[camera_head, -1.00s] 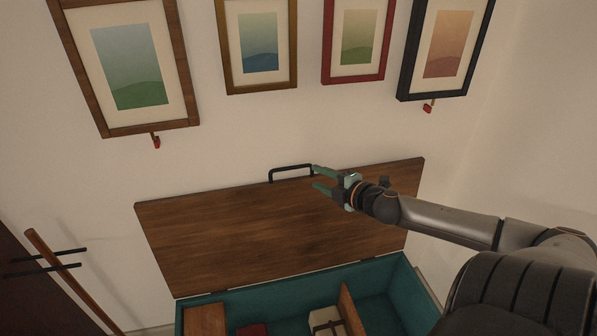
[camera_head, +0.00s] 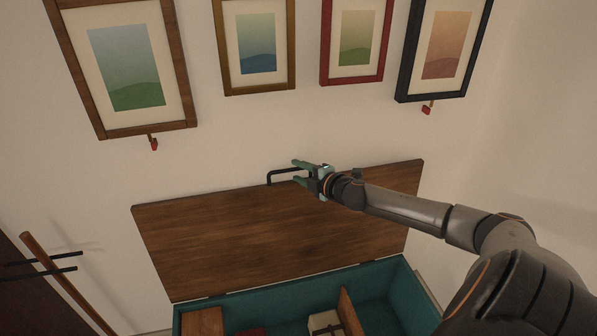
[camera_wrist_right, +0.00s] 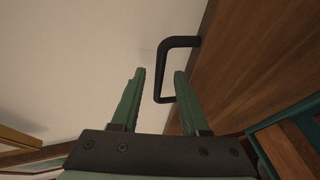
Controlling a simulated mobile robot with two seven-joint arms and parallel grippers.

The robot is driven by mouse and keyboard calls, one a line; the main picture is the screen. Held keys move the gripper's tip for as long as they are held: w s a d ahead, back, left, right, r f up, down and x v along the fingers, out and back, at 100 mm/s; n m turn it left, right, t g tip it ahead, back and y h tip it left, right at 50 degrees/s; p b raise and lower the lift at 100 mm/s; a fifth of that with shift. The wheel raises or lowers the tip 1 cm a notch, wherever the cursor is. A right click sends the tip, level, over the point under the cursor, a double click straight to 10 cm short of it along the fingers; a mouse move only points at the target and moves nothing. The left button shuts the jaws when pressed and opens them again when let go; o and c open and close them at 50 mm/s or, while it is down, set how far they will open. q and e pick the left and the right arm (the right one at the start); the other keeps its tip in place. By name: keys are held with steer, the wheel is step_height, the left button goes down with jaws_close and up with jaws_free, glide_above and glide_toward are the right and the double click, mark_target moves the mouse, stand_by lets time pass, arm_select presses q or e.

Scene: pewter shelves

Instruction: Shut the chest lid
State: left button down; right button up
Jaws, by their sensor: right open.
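The chest (camera_head: 380,272) has teal walls, and its wooden lid (camera_head: 260,235) stands open, leaning up near the wall. A black bar handle (camera_head: 278,172) sits at the middle of the lid's upper edge. My right gripper (camera_head: 296,172) is open and empty, its green fingers pointing left at the handle's right part. In the right wrist view the handle (camera_wrist_right: 180,41) appears between the fingertips, partly behind the right finger; I cannot tell whether they touch. My left gripper is not in view.
The chest holds a wooden box (camera_head: 203,321), a red item (camera_head: 252,332), a pale strapped item (camera_head: 324,321) and a wooden divider (camera_head: 351,312). Framed pictures (camera_head: 257,45) hang above. A wooden pole (camera_head: 62,280) leans at the left on black pegs.

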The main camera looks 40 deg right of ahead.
steer(key=shift+w+f, duration=0.1)
steer(key=shift+w, duration=0.2)
jaws_close()
stand_by(1.4)
